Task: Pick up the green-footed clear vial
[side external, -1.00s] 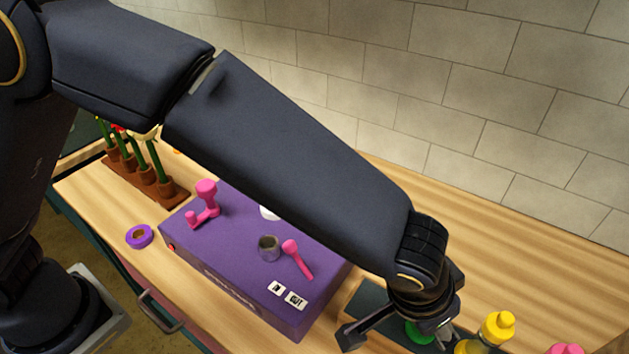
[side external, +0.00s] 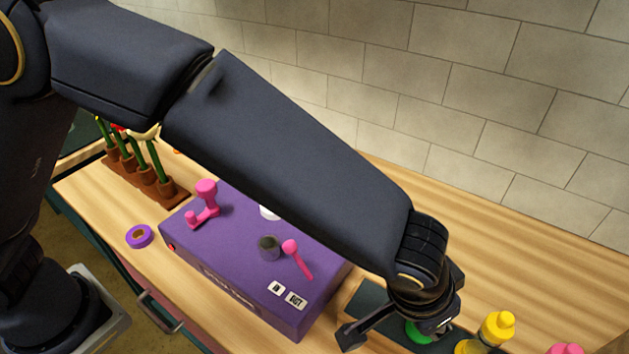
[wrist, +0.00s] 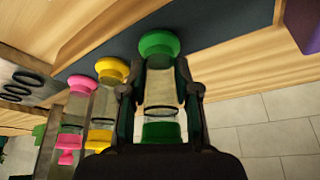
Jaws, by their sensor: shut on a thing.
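The green-footed clear vial (wrist: 160,90) is upright between the two fingers of my gripper (wrist: 161,95) in the wrist view. Its green foot (wrist: 159,44) and a green band at its other end show there, with clear glass between. My gripper is shut on the vial's clear body. In the side external view, my gripper (side external: 395,335) is low at the bottom edge. Only a green part of the vial (side external: 418,332) shows there, and the rest is hidden by my wrist.
A yellow-footed vial (wrist: 104,100) and a pink-footed vial (wrist: 76,110) stand close beside it. A dark mat (side external: 370,301) lies under my gripper. A purple box (side external: 235,245) with pink parts is to the left. The wooden counter behind (side external: 500,265) is clear.

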